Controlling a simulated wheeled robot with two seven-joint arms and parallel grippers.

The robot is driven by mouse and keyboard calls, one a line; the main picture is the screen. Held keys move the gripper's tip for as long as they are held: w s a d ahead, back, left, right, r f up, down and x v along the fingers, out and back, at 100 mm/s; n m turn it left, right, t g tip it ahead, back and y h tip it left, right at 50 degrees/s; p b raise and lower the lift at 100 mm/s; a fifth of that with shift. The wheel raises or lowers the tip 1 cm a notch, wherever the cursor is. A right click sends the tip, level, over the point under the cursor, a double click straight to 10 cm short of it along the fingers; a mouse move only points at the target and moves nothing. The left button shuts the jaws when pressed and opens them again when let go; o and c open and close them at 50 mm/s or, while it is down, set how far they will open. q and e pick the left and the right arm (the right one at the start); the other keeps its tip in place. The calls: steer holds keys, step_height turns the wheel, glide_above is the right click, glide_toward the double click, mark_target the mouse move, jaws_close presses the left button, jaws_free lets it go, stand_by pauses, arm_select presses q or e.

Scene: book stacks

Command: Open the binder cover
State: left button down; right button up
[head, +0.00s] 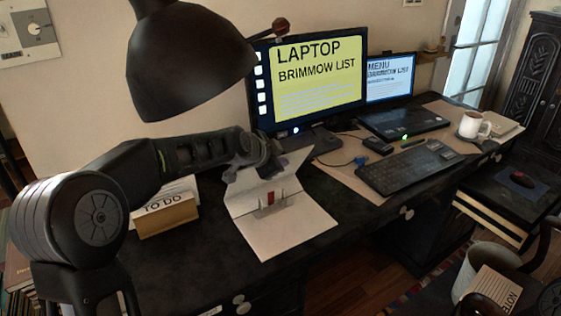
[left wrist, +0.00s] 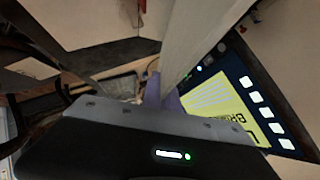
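The binder (head: 285,219) lies on the dark desk in the head view. Its pale inside shows, with a metal ring mechanism and a small red part in the middle. Its cover (head: 246,190) is raised and tilted at the back left. My left gripper (head: 264,164) is at the upper edge of the cover, apparently touching it. In the left wrist view the purplish fingers (left wrist: 163,92) are close together beside a pale panel (left wrist: 194,38), likely the cover. Whether they clamp it is unclear. My right gripper is out of view.
A lamp (head: 188,60) hangs above my left arm. The monitor (head: 308,80) stands behind. The keyboard (head: 410,168), laptop (head: 403,122) and white mug (head: 474,124) are to the right.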

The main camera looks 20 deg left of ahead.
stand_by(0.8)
arm_select(q)
steer(key=c, duration=1.6)
jaws_free()
steer(key=shift+c, duration=0.2)
steer(key=shift+s, duration=0.1)
